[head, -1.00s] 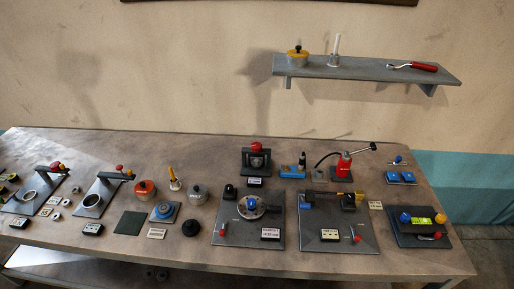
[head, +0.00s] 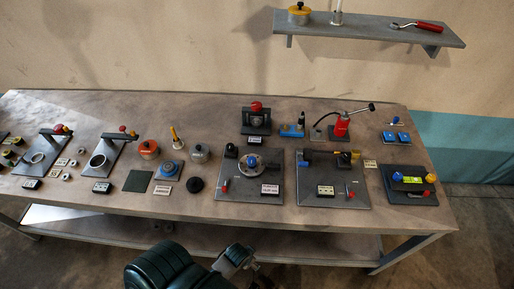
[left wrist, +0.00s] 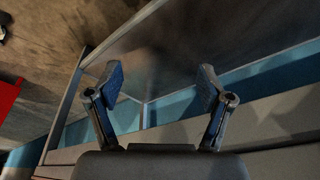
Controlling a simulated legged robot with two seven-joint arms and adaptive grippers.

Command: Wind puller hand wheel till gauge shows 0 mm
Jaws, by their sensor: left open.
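I cannot tell for sure which bench device is the puller, and no hand wheel or 0 mm gauge can be read. One candidate is the dark plate (head: 236,208) with a round metal flange (head: 268,169) and a small label. Another is the plate (head: 346,201) beside it, with a bar fixture and a small display (head: 325,190). My left gripper (left wrist: 160,83) is open and empty in the left wrist view, its two fingers well apart. An arm of mine, dark green, shows at the bottom of the head view, below the bench front. My right gripper is not seen.
The long bench (head: 75,110) carries several fixtures, including a red pump (head: 341,126) and a red-knobbed press (head: 256,119). A wall shelf (head: 365,34) holds a yellow-banded pot and a red-handled tool. A lower shelf (head: 130,226) runs under the bench.

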